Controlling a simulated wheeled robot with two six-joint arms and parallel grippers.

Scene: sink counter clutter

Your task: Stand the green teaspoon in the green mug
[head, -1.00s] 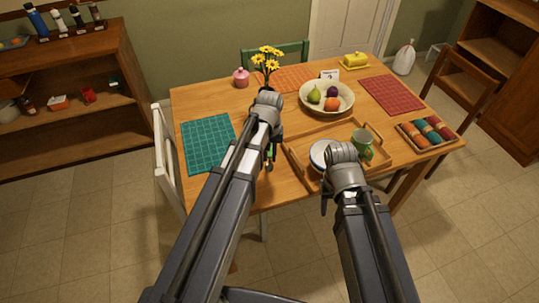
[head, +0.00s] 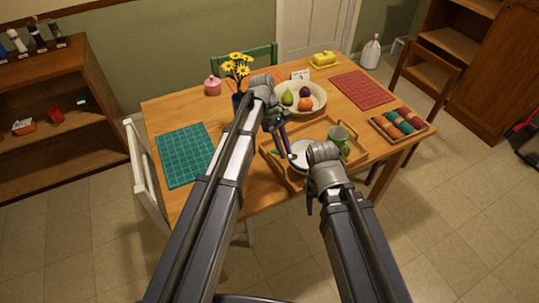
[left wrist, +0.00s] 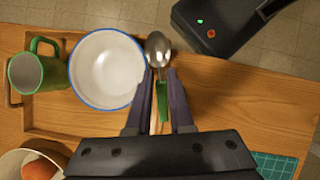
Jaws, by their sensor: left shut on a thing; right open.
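The green teaspoon (left wrist: 162,98) has a green handle and a metal bowl. My left gripper (left wrist: 158,108) is shut on its handle, with the spoon's bowl end sticking out beyond the fingertips. In the head view my left gripper (head: 289,152) is over the left part of the wooden tray. The green mug (head: 338,138) stands upright on the tray, to the right of my left gripper. It also shows at the left of the left wrist view (left wrist: 27,72), its opening visible. My right gripper (head: 311,205) is open and empty at the table's front edge, partly hidden by its own wrist.
A white bowl with a blue rim (left wrist: 106,70) sits on the tray (head: 270,155) between the spoon and the mug. A fruit bowl (head: 318,98) and a vase of yellow flowers (head: 237,68) stand behind.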

